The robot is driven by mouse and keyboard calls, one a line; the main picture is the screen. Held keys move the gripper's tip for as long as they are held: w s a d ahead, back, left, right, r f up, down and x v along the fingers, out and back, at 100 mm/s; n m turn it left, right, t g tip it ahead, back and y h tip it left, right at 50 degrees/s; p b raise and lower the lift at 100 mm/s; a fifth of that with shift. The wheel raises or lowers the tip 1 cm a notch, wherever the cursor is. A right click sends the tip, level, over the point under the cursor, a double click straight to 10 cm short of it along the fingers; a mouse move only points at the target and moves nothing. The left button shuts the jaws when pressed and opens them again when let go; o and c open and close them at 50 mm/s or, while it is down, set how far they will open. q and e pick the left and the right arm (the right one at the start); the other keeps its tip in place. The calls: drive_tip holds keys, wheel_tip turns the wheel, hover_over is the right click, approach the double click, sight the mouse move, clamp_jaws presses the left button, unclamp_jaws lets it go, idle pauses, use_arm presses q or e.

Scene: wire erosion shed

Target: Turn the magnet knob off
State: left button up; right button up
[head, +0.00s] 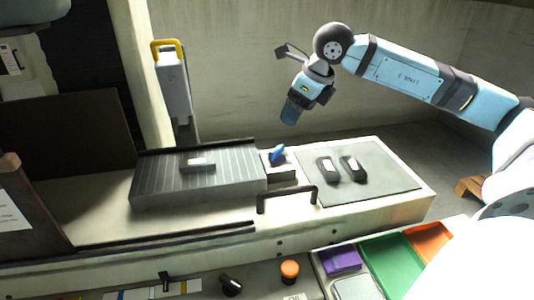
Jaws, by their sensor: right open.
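The magnet knob (277,154) is a small blue lever on a pale block at the right end of the grey ribbed magnetic chuck (225,179). It points up and to the right. My right gripper (290,112) hangs from the arm that comes in from the right. It is open, with its blue tip pointing down, and it is above the knob and apart from it. My left gripper is not in view.
A black bar handle (287,195) stands in front of the knob. An orange button (290,270) and coloured trays (388,262) are at the front. A yellow-handled grey unit (174,85) stands behind.

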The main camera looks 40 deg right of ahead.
sight(278, 148)
drive_tip(key=b+x, duration=0.1)
drive_tip(key=x, duration=1.2)
drive_tip(key=shift+a+f, duration=0.1)
drive_tip(key=shift+f, duration=0.15)
drive_tip(key=shift+c, duration=0.4)
drive_tip(key=c, duration=0.8)
drive_tip(key=shift+c, duration=0.2)
